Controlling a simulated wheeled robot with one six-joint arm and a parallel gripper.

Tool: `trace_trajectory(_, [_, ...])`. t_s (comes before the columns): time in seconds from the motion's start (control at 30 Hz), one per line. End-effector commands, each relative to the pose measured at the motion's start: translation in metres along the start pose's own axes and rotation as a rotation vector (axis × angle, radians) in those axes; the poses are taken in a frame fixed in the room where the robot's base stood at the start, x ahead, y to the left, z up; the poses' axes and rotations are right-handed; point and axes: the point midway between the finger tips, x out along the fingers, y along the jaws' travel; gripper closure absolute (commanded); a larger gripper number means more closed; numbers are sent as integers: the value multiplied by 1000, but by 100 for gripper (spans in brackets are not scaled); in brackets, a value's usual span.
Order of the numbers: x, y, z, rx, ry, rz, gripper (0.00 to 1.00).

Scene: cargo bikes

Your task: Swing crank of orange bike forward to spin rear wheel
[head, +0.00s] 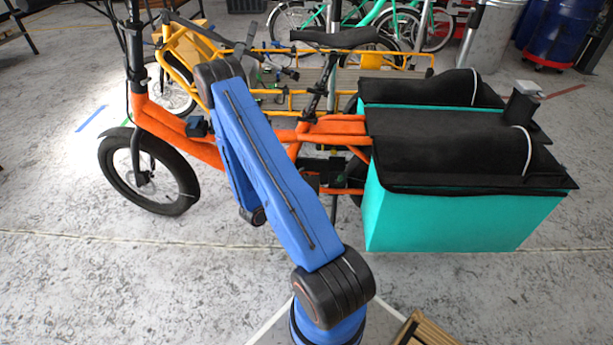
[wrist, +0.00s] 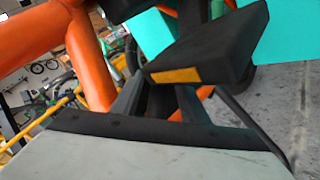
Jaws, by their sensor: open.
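The orange bike (head: 211,153) stands side-on in the head view, front wheel at left and teal cargo box (head: 440,215) at the rear. Its rear wheel is largely hidden by the box. My blue arm crosses in front of the bike's middle and hides most of the crank area and my gripper there. In the wrist view a black pedal (wrist: 215,48) with an orange reflector is close, just beyond and right of the fingers. My gripper (wrist: 158,98) is open, its two fingers apart below the pedal. I cannot tell whether a finger touches the pedal or crank.
A yellow cargo bike (head: 290,100) stands close behind the orange one. Teal bikes (head: 385,20) and a blue barrel (head: 556,35) are farther back. A wooden slatted item (head: 425,332) lies at the bottom near my base. The floor in front of the bike is mostly clear.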

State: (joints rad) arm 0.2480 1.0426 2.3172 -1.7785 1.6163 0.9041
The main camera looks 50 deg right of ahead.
Motion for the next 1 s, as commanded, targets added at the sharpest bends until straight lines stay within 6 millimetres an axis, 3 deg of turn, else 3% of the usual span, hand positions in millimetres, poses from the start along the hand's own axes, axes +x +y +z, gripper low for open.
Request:
trace_trajectory(0.23, [22, 0, 0, 1, 0, -1, 60])
trace_trajectory(0.63, [27, 0, 0, 1, 1, 0, 60])
trace_trajectory(0.8, [27, 0, 0, 1, 1, 0, 100])
trace_trajectory(1.0, [25, 2, 0, -13, -8, 9, 100])
